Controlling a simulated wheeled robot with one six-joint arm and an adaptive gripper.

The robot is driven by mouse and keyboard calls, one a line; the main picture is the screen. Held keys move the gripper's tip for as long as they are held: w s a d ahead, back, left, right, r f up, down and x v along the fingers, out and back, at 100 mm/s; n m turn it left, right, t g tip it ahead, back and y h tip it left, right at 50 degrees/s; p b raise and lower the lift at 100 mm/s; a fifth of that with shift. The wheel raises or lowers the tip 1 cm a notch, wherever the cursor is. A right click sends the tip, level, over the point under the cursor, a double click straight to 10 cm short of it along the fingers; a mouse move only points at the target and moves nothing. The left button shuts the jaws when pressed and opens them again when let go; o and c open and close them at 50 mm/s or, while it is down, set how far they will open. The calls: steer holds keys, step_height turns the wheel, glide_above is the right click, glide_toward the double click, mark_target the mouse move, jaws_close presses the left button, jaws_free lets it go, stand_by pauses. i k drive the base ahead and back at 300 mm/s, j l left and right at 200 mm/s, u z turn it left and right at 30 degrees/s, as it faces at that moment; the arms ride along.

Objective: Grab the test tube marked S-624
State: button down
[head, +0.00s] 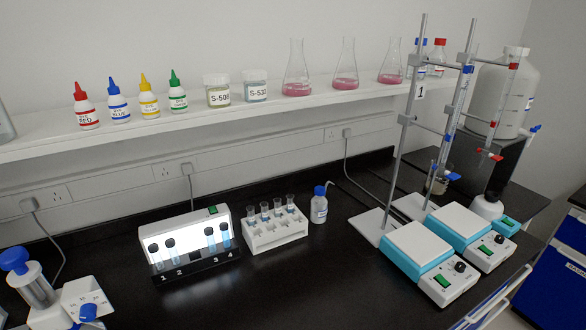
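A white test tube rack (276,235) stands on the black bench in the middle, with several tubes (265,212) in its back row; its front holes look empty. To its left, several dark-capped tubes (172,252) stand upright in a black numbered holder (195,268) before a lit white panel (184,229). I cannot read S-624 on any tube; the labels are too small or not facing me.
A small blue-capped bottle (319,207) stands right of the rack. Burette stands and two teal-and-white stirrers (419,250) fill the right side. A shelf (200,116) holds dye bottles, labelled jars (218,92) and flasks (345,70). The front middle bench is clear.

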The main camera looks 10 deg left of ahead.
mark_target(265, 205)
steer(key=i+l+u, duration=0.1)
steer(key=u, duration=0.4)
steer(key=i+l+u, duration=0.2)
steer(key=l, duration=0.25)
steer(key=l+u, duration=0.2)
steer(key=l, duration=0.3)
steer(key=l+u, duration=0.25)
steer(key=l, duration=0.25)
steer(key=i, duration=0.05)
